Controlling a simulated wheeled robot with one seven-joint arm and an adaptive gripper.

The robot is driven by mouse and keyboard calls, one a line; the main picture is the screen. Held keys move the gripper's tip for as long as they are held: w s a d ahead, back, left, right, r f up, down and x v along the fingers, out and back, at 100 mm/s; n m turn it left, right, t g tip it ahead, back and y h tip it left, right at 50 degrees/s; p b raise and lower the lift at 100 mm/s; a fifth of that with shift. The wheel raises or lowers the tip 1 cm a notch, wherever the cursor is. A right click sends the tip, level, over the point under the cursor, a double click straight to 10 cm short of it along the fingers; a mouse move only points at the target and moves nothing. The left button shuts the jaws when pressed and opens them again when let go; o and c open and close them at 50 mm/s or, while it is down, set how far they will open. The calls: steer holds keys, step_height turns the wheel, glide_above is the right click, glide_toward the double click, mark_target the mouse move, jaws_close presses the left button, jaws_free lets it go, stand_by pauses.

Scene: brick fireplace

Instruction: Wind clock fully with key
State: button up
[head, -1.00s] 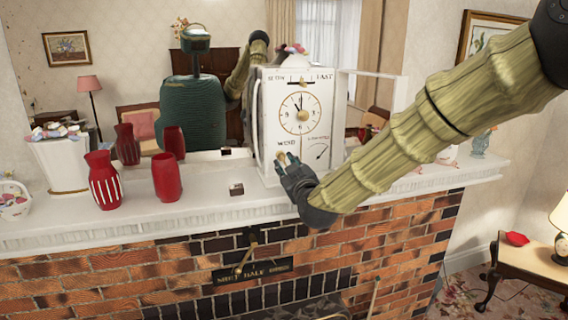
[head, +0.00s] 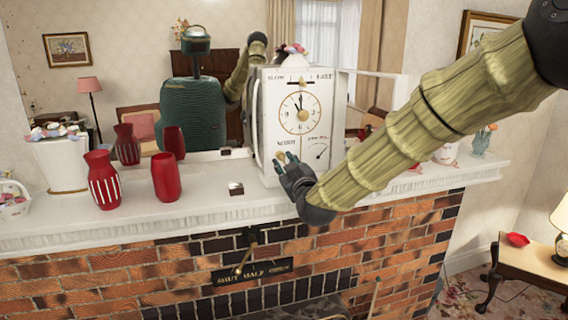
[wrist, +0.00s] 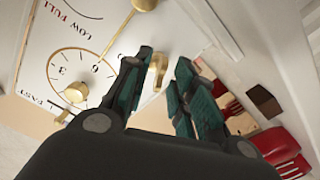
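The white clock (head: 291,120) stands upright on the mantel. Its front has a round dial (head: 304,113), a slow/fast scale at the top and a low/full gauge (head: 318,151) at lower right. A brass key-like piece (head: 281,156) shows at the lower left of the front. In the wrist view this brass piece (wrist: 160,70) is between the fingertips of my gripper (wrist: 164,62). The fingers are apart, with a gap visible at the right finger. Contact at the left finger is unclear. In the head view my gripper (head: 287,168) is at the clock's lower front.
Two red vases (head: 103,180) (head: 166,177) stand left of the clock, with a small dark-topped box (head: 236,188) between. A white flower planter (head: 63,163) is farther left. A mirror is behind the clock. Figurines (head: 447,153) stand to the right. The brick fireplace (head: 190,262) is below.

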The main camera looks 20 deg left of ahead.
stand_by(0.8)
jaws_close()
